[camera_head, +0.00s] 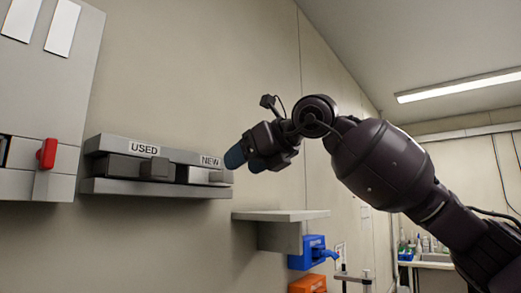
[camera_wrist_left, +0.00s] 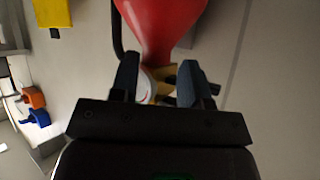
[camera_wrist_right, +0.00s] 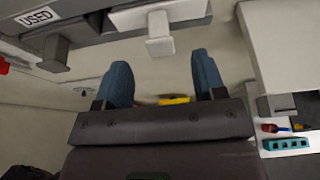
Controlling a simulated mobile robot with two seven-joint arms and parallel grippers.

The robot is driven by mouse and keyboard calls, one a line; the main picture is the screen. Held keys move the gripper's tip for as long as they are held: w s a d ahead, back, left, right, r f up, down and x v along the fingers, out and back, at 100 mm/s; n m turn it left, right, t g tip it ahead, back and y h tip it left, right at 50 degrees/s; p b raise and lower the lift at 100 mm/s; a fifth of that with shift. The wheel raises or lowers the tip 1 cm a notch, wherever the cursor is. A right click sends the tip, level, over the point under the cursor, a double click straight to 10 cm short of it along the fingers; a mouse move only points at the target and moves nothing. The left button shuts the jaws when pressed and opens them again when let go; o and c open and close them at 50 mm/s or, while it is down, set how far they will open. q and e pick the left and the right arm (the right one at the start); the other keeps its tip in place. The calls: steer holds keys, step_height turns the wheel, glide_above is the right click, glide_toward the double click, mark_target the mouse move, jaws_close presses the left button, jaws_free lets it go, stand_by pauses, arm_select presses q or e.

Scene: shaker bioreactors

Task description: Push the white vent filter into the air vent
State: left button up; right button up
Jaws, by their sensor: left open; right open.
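My right gripper (camera_head: 248,158) is open and empty, held in front of the wall by the right end of the NEW drawer (camera_head: 205,176). In the right wrist view, its blue fingertips (camera_wrist_right: 163,82) are apart, with the NEW drawer's pale handle (camera_wrist_right: 160,35) beyond them, not gripped. My left gripper (camera_wrist_left: 160,85) is open; it shows only in the left wrist view. A small round white part (camera_wrist_left: 146,86) lies by its left finger, beneath a large red body (camera_wrist_left: 160,25). I cannot tell whether this is the vent filter or whether the finger touches it. I cannot make out the air vent.
A dark USED drawer (camera_head: 137,168) sits left of NEW in a grey wall unit. A grey cabinet with a red handle (camera_head: 46,153) stands further left. A pale shelf (camera_head: 282,215) juts out below right, with a blue holder (camera_head: 312,253) under it. A sink counter is far right.

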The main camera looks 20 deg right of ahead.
mark_target(229, 176)
arm_select(q)
steer(key=shift+w+r+p, duration=0.45)
steer(key=shift+r+p, duration=0.05)
steer(key=shift+r, duration=0.35)
arm_select(e)
steer(key=shift+x, duration=3)
steer(key=c, duration=1)
arm_select(q)
steer(key=shift+s+f, duration=0.1)
steer(key=shift+s, duration=0.15)
arm_select(e)
steer(key=shift+c, duration=0.2)
arm_select(q)
steer(key=shift+f, duration=0.1)
steer(key=shift+f, duration=0.2)
arm_select(e)
steer(key=shift+s+d, duration=0.2)
steer(key=shift+s, duration=0.1)
arm_select(q)
steer(key=shift+w+f+b, duration=0.15)
steer(key=shift+w+b, duration=0.05)
steer(key=shift+b, duration=0.3)
arm_select(e)
steer(key=shift+s+d, duration=0.25)
steer(key=shift+s, duration=0.1)
arm_select(q)
steer(key=shift+f, duration=0.2)
arm_select(e)
steer(key=shift+s+d, duration=0.2)
steer(key=shift+s, duration=0.1)
